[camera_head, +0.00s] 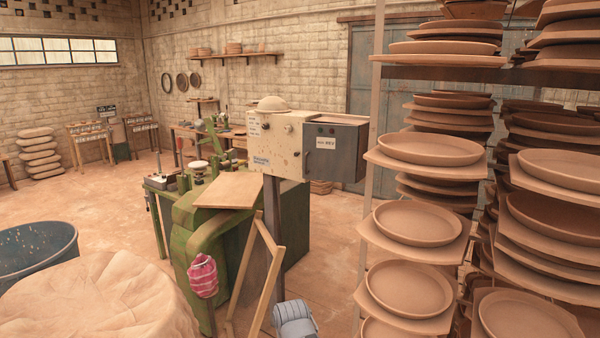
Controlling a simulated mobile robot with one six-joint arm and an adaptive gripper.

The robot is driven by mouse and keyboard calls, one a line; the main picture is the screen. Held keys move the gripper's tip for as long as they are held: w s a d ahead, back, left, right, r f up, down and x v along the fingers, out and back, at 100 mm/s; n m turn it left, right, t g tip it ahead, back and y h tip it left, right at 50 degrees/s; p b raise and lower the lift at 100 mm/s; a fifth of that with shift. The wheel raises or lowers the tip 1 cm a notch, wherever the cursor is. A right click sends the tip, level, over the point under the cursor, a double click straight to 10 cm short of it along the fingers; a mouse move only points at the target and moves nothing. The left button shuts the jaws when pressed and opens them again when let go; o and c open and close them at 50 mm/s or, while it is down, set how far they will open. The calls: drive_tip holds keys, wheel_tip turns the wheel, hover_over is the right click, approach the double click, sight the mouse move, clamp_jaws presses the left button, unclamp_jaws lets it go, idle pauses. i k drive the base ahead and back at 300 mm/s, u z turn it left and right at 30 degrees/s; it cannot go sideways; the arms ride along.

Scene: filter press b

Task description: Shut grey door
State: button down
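A dark grey panel (335,151) with a white label and small dark fittings along its top sits on the right side of a cream control box (278,143). The box stands on a post beside the green machine. I cannot tell whether this grey panel is a door standing open or a fixed part of the box. A large grey-blue door (386,85) stands in the back wall, partly hidden by the rack; it looks shut, but its edges are not all in view.
Racks of clay plates (415,232) fill the right side, close to the box. A green machine (215,225), a wooden frame (262,270) and a ribbed blue-grey object (294,320) stand below it. A covered mound (100,295) and blue tub (38,250) are front left. Floor behind is open.

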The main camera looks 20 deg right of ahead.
sight(330, 151)
drive_tip(key=i, duration=1)
drive_tip(key=u, duration=0.05)
